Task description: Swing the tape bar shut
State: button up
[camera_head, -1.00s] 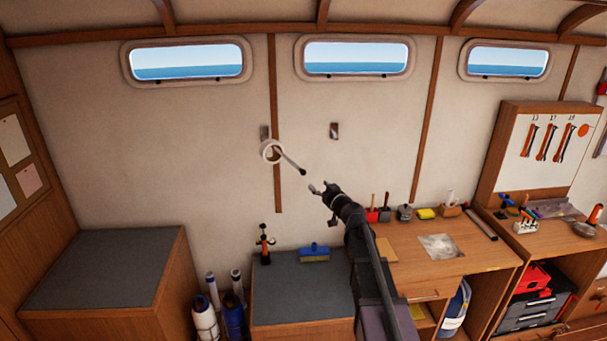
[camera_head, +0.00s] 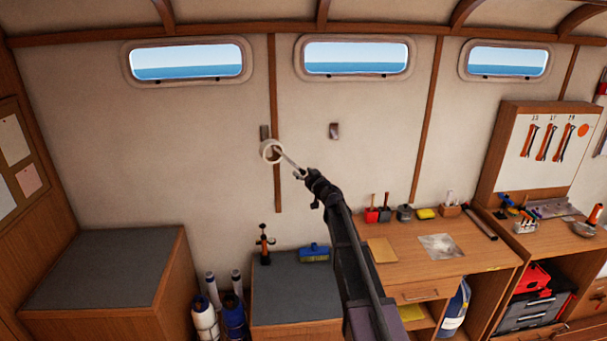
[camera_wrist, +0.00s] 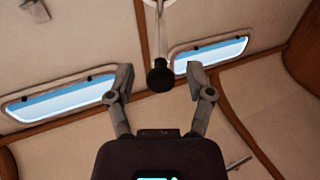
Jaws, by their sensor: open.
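The tape bar (camera_head: 289,161) sticks out from a bracket (camera_head: 265,132) on the wall, angled toward the lower right. A roll of pale tape (camera_head: 271,151) hangs on it near the bracket. In the wrist view the bar's dark round knob (camera_wrist: 160,76) lies between the finger lines of my gripper (camera_wrist: 160,82). The fingers are open, with a gap on each side of the knob. Whether any finger touches the bar cannot be told.
A small metal catch (camera_head: 334,131) is on the wall right of the bracket. Below are a dark-topped cabinet (camera_head: 290,285) with a blue brush (camera_head: 314,252) and an orange-black tool (camera_head: 264,245), and a wooden workbench (camera_head: 400,270). The wall around the bar is clear.

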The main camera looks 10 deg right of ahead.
jog(key=shift+c, duration=0.2)
grip_shut()
jog(key=shift+w, duration=0.1)
